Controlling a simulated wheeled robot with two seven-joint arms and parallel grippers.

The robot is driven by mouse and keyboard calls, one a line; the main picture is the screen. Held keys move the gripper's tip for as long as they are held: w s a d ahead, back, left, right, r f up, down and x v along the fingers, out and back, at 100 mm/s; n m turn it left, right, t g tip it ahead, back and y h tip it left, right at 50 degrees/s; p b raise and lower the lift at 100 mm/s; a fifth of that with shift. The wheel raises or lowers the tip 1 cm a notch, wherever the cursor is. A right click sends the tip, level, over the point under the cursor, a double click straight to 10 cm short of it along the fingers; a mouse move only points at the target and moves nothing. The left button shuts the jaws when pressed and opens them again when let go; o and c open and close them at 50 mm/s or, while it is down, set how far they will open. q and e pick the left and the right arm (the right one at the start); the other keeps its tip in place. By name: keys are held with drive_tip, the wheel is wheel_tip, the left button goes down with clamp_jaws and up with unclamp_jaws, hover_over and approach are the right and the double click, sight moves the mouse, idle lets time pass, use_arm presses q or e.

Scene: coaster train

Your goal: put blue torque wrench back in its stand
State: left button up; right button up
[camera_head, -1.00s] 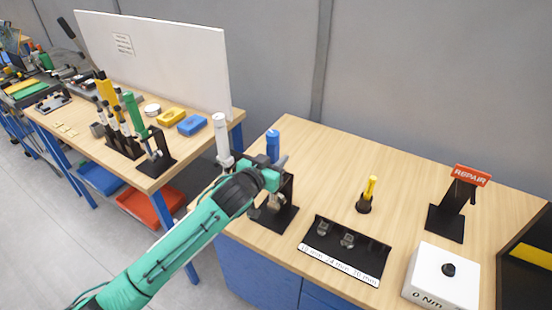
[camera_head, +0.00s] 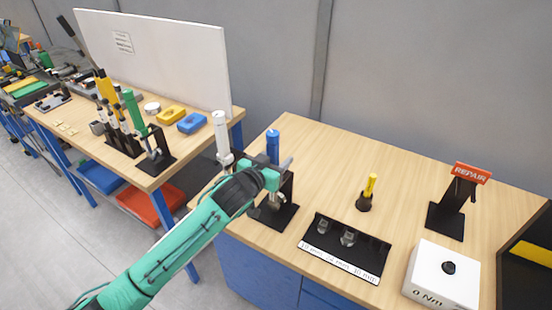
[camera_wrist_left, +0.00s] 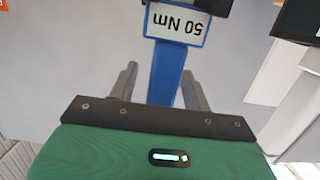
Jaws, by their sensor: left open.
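The blue torque wrench (camera_head: 273,147) stands upright at its black stand (camera_head: 281,216) near the left edge of the right table. My left gripper (camera_head: 273,174) is at the wrench, below the top of its blue handle, and hides part of it and of the stand. In the left wrist view the blue handle (camera_wrist_left: 166,72) lies between the two spread fingers (camera_wrist_left: 161,88), with a visible gap on each side. My right gripper is not in view.
A white-handled tool (camera_head: 222,135) stands just left of the wrench. A black socket tray (camera_head: 345,250), a yellow-handled tool (camera_head: 370,187), a "REPAIR" stand (camera_head: 446,220) and a white box (camera_head: 440,275) are to the right. The table's back middle is clear.

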use_arm(q)
drive_tip(key=shift+s+a+f, duration=0.1)
drive_tip(key=shift+s+a, duration=0.3)
drive_tip(key=shift+s, duration=0.05)
drive_tip(key=b+v, duration=0.3)
drive_tip(key=v, duration=0.9)
drive_tip(key=shift+s+a+r, duration=0.15)
drive_tip(key=shift+s+r, duration=0.15)
drive_tip(key=s+a+f+n+g+y, duration=0.2)
drive_tip(key=s+a+f+y, duration=0.1)
drive_tip(key=s+a+f, duration=0.3)
drive_tip(key=s+a+f+n+g+y, duration=0.1)
drive_tip(key=s+a+f+n+y, duration=0.25)
drive_tip(key=f, duration=0.55)
drive_tip(key=s+a+f+g+y, duration=0.1)
drive_tip(key=s+a+f+g, duration=0.2)
drive_tip(key=s+a+f, duration=0.5)
drive_tip(key=s+a+f+g+y, duration=0.2)
drive_tip(key=s+a+g, duration=0.15)
drive_tip(key=s, duration=0.75)
wheel_tip(320, 180, down, 29)
drive_tip(key=g, duration=0.2)
drive_tip(key=s+a+f, duration=0.3)
drive_tip(key=s+f, duration=1.7)
drive_tip(key=shift+f+m+g, duration=0.3)
drive_tip(key=shift+m+g, duration=0.05)
